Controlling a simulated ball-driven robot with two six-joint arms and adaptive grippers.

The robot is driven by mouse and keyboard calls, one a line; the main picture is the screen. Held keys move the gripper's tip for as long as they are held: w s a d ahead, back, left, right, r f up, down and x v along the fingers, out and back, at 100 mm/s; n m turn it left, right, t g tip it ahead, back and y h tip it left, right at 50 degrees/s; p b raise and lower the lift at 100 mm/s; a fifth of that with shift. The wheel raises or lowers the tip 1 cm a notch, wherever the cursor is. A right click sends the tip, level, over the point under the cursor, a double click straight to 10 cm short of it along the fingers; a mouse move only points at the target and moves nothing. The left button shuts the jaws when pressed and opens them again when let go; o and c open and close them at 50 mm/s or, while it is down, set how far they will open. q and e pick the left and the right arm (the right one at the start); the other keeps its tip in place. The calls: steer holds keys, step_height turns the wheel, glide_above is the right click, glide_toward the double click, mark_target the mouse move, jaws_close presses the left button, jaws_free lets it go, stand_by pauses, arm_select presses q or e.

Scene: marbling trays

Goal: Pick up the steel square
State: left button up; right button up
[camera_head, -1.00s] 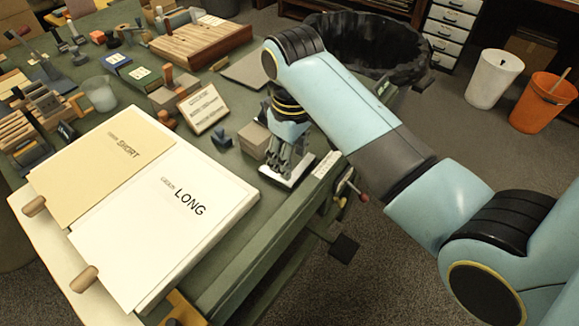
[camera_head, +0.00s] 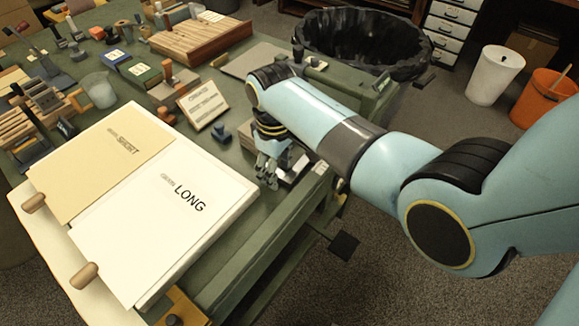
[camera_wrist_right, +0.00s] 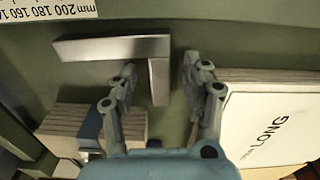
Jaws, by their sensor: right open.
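The steel square (camera_wrist_right: 110,47) is a grey L-shape lying flat on the green bench top in the right wrist view. Its longer arm runs to the left and its shorter leg points down the picture. My right gripper (camera_wrist_right: 160,72) is open, with one finger on each side of that leg; I cannot tell whether either touches it. In the head view my right gripper (camera_head: 267,178) is low over the bench edge and hides part of the steel square (camera_head: 297,170). My left gripper is not in view.
The board marked LONG (camera_head: 150,235) lies close beside the right gripper. A layered block (camera_wrist_right: 60,125) is on the other side in the wrist view, and a ruler strip (camera_wrist_right: 45,10) lies beyond the square. A black-lined bin (camera_head: 365,45) stands behind the bench.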

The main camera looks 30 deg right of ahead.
steer(key=shift+f, duration=0.1)
steer(key=shift+c, duration=0.3)
jaws_close()
